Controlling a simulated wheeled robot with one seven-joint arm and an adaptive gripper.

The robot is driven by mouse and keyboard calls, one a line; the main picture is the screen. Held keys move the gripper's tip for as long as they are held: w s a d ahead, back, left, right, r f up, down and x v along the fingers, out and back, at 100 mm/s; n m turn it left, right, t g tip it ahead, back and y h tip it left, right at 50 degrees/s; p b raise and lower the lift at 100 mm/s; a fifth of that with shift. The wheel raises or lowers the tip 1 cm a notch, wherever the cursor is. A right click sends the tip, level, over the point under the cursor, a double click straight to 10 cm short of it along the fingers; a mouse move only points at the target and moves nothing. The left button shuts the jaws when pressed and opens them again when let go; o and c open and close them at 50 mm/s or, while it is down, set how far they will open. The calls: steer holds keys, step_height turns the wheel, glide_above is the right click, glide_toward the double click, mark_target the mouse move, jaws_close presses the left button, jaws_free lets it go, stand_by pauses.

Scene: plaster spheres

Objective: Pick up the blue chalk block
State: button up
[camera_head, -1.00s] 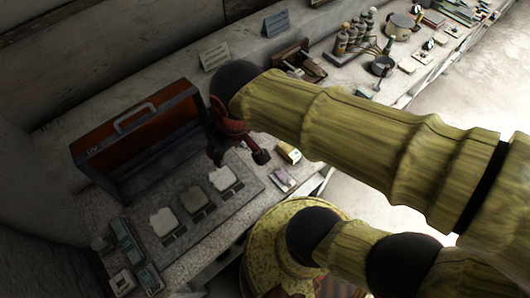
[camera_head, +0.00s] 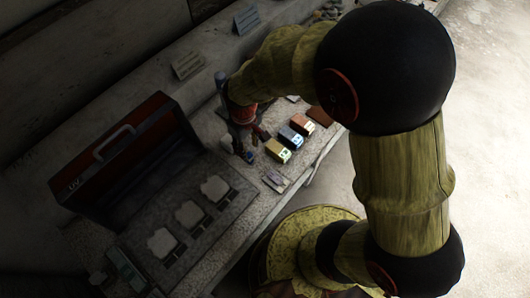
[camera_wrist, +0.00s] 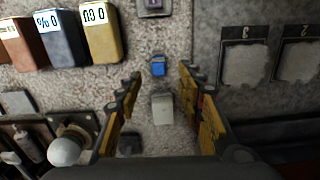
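The blue chalk block (camera_wrist: 158,67) is a small block on the speckled worktop. In the wrist view it lies between and slightly beyond my gripper's tips (camera_wrist: 161,76). The two yellow-and-black fingers are spread apart with nothing held between them. In the head view my gripper (camera_head: 253,143) points down over the worktop, and a small blue patch, probably the block (camera_head: 250,156), shows beside its fingers. Contact with the block cannot be seen. A pale grey-white block (camera_wrist: 162,108) lies nearer, also between the fingers in the wrist view.
Yellow (camera_wrist: 101,35), blue-grey (camera_wrist: 62,42) and brown (camera_wrist: 22,45) labelled boxes stand left in the wrist view. A slab with pale square pads (camera_wrist: 245,62) is at right. A red-brown case (camera_head: 125,150) with a handle stands at left in the head view.

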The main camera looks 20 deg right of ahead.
mark_target(249, 155)
steer(key=shift+w, duration=0.2)
steer(key=shift+a+f, duration=0.1)
steer(key=shift+f, duration=0.2)
steer(key=shift+f+b, duration=1.1)
steer(key=shift+f, duration=2.5)
steer(key=shift+c, duration=0.8)
steer(key=c, duration=0.8)
jaws_close()
